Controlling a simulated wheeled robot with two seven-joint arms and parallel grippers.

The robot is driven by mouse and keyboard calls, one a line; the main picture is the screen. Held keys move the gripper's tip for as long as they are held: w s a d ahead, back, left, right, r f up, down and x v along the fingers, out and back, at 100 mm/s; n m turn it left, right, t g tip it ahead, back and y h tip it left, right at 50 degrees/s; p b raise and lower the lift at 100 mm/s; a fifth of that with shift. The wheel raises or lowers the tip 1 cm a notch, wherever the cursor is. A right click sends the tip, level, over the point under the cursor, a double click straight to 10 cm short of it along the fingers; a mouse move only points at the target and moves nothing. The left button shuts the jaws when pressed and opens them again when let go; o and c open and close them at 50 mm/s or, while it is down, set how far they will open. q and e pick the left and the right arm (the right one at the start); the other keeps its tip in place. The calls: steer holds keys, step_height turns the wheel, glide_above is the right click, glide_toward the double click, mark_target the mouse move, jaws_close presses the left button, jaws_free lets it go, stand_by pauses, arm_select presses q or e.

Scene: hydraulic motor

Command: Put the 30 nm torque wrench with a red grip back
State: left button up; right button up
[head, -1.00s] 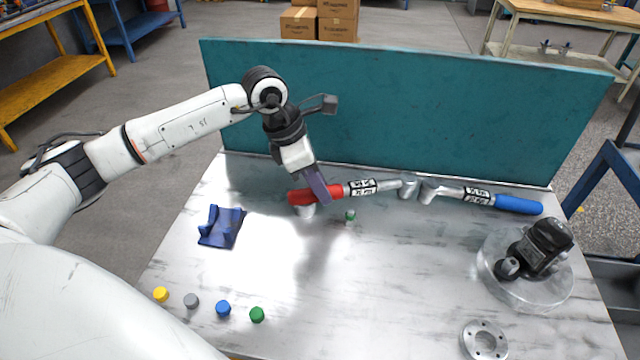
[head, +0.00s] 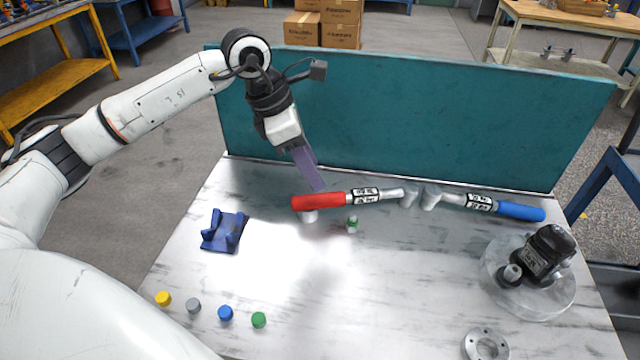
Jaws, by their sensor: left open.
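The torque wrench with a red grip (head: 318,202) lies near the back of the table, its grip to the left and its labelled shaft and head to the right. A grey support shows under its grip. My left gripper (head: 316,184) is open, just above and behind the red grip, with nothing held. Whether a fingertip still touches the grip is hard to tell. A second torque wrench with a blue grip (head: 520,211) lies to the right, its head close to the red one's head. My right gripper is not in view.
A blue cradle (head: 224,231) stands at the left. Yellow, grey, blue and green caps (head: 259,320) sit along the front left. A small green-and-white part (head: 352,224) stands before the red wrench. A black motor (head: 546,252) sits on a clear round base at right. A teal panel (head: 400,115) closes the back.

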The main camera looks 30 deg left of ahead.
arm_select(q)
steer(key=v, duration=0.5)
steer(key=shift+s+r, duration=0.1)
steer(key=shift+r, duration=0.15)
